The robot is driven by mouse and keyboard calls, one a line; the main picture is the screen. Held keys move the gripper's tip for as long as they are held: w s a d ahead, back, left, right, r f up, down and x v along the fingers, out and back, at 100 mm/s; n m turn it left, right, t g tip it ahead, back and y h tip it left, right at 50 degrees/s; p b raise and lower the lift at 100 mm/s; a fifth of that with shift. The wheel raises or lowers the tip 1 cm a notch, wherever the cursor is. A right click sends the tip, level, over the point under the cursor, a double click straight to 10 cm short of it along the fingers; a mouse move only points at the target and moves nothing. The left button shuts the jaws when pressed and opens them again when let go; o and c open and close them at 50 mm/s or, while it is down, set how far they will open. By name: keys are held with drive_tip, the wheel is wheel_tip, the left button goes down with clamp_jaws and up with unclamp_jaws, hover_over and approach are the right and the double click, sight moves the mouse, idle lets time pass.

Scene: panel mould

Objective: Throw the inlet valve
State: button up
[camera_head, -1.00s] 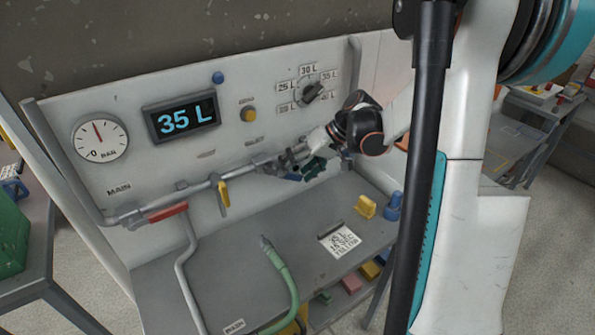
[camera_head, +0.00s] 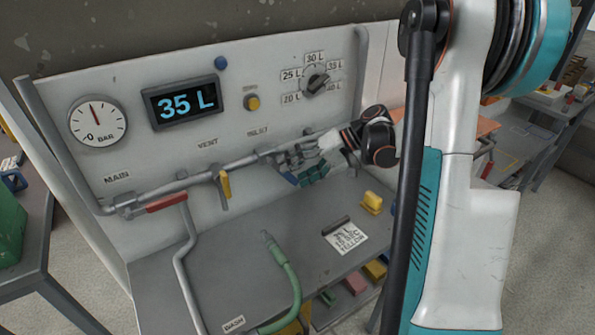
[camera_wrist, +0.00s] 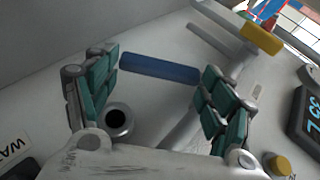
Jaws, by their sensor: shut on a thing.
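The inlet valve's blue lever (camera_head: 290,178) is on the pipe below the INLET label (camera_head: 257,131). My gripper (camera_head: 300,166) is at that valve and partly hides it. In the wrist view the blue lever (camera_wrist: 160,68) lies across the gap of my gripper (camera_wrist: 160,85), with its ends at the green-padded fingers. My gripper is shut on the lever. The yellow vent lever (camera_head: 224,185) hangs down from the pipe to the left; it also shows in the wrist view (camera_wrist: 262,39). The red main lever (camera_head: 167,203) lies along the pipe at far left.
The panel carries a gauge (camera_head: 97,121), a display (camera_head: 181,102) reading 35 L, a yellow button (camera_head: 253,102) and a dial (camera_head: 318,82). A green hose (camera_head: 289,281), a printed card (camera_head: 345,238) and a yellow block (camera_head: 373,202) are on the bench below.

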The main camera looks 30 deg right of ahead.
drive_tip(key=shift+w, duration=0.1)
drive_tip(key=o, duration=1.5)
drive_tip(key=shift+w+a, duration=0.1)
wheel_tip(320, 180, up, 10)
